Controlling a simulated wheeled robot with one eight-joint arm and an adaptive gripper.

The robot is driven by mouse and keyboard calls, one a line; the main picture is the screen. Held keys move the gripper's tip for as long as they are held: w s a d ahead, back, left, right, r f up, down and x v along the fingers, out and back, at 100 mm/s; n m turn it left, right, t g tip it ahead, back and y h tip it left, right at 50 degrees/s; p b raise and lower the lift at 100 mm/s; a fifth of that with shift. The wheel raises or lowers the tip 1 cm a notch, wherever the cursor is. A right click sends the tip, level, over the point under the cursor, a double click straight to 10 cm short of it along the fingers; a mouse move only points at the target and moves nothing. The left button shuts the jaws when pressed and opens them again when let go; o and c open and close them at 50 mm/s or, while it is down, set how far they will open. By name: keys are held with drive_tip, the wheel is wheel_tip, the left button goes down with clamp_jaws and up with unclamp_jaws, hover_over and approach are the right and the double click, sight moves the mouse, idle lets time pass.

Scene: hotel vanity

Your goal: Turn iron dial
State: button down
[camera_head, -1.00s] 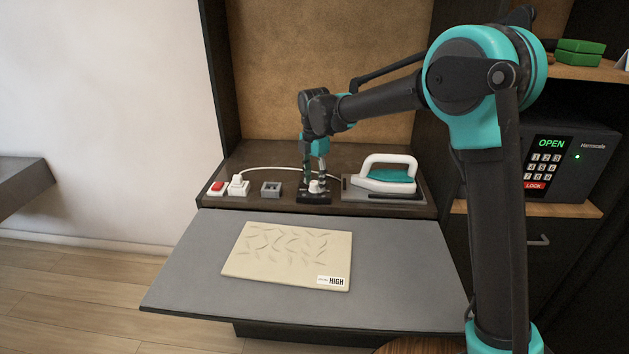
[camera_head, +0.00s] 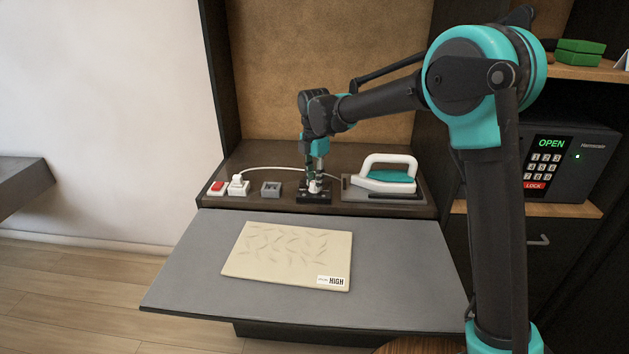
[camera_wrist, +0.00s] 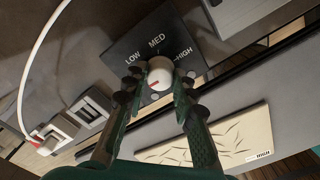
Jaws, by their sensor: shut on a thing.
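The iron dial is a white round knob (camera_wrist: 160,73) with a red mark, on a dark plate (camera_wrist: 126,50) printed LOW, MED and HIGH. In the wrist view the red mark sits on the knob's lower left, on the side away from MED. My gripper (camera_wrist: 159,80) is shut on the knob, one finger on each side. In the head view my gripper (camera_head: 315,183) points down at the plate, and its fingers partly hide the knob. The iron (camera_head: 388,175), white and teal, rests on its grey stand (camera_head: 352,191) to the right.
A red switch (camera_head: 217,188), a plugged-in white socket (camera_head: 238,187) with a cable, and a grey block (camera_head: 271,188) stand left of the dial. A beige cloth (camera_head: 287,255) marked HIGH lies on the grey board (camera_head: 400,260) in front. An open-labelled safe (camera_head: 560,155) is at right.

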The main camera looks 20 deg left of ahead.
drive_tip(key=m, duration=0.4)
drive_tip(key=shift+m, duration=0.3)
drive_tip(key=m, duration=1.3)
drive_tip(key=shift+m, duration=0.3)
drive_tip(key=m, duration=1.3)
drive_tip(key=shift+m, duration=2.1)
